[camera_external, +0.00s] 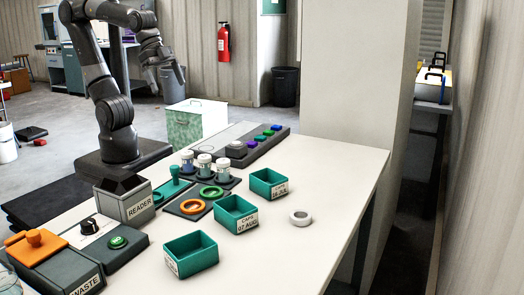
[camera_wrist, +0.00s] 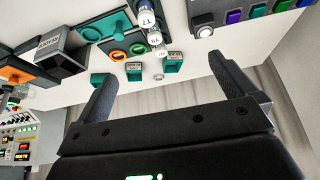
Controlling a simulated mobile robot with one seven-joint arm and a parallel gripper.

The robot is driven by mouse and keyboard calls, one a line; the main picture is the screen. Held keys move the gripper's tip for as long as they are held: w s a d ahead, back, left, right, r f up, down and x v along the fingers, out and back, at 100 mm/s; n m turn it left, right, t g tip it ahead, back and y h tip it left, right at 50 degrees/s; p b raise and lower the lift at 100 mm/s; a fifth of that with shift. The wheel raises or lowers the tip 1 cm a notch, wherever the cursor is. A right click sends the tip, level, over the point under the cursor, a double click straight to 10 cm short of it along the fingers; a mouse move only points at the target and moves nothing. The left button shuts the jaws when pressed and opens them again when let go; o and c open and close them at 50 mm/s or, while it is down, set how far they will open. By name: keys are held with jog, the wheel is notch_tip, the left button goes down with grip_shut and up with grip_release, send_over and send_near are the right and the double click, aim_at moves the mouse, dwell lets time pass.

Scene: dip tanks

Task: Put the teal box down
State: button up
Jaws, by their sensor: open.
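Three open teal boxes with white labels stand upright on the white table. The back one (camera_external: 268,184) is nearest the table's right edge, the middle one (camera_external: 235,214) is labelled "CAPS 07 AUG", and the front one (camera_external: 190,254) is nearest the camera. They also show small in the wrist view: one (camera_wrist: 173,62), another (camera_wrist: 133,71) and a third (camera_wrist: 99,78). My gripper (camera_external: 155,82) is raised above and beyond the table, far from the boxes. In the wrist view its jaws (camera_wrist: 163,70) are spread and empty.
A white ring (camera_external: 300,218) lies right of the boxes. Orange and green rings on a dark pad (camera_external: 186,213), capped vials (camera_external: 204,165), a grey READER block (camera_external: 124,206) and a WASTE bin (camera_external: 68,272) stand left. The table's front right is clear. A tall pale column (camera_external: 352,75) rises behind.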

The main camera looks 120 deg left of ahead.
jog(key=s+a+f, duration=0.2)
jog(key=s, duration=0.3)
jog(key=shift+s+f+n, duration=0.15)
jog(key=shift+f+n, duration=0.15)
dwell(0.7)
jog(key=w+d+f+m+t+y, duration=0.1)
jog(key=w+d+f+m+y, duration=0.2)
jog(key=d, duration=0.6)
jog(key=w+d+f+m+t+y, duration=0.1)
jog(key=d+f+m+y, duration=0.1)
jog(key=d+f+y, duration=0.45)
jog(key=w+d+f+m+t+y, duration=0.1)
jog(key=w+d+f+m+t, duration=0.15)
jog(key=d, duration=0.85)
jog(key=s+a+x, duration=0.1)
jog(key=x, duration=0.8)
jog(key=shift+a+f+m+g, duration=0.15)
jog(key=shift+m+g, duration=0.2)
jog(key=shift+g, duration=0.1)
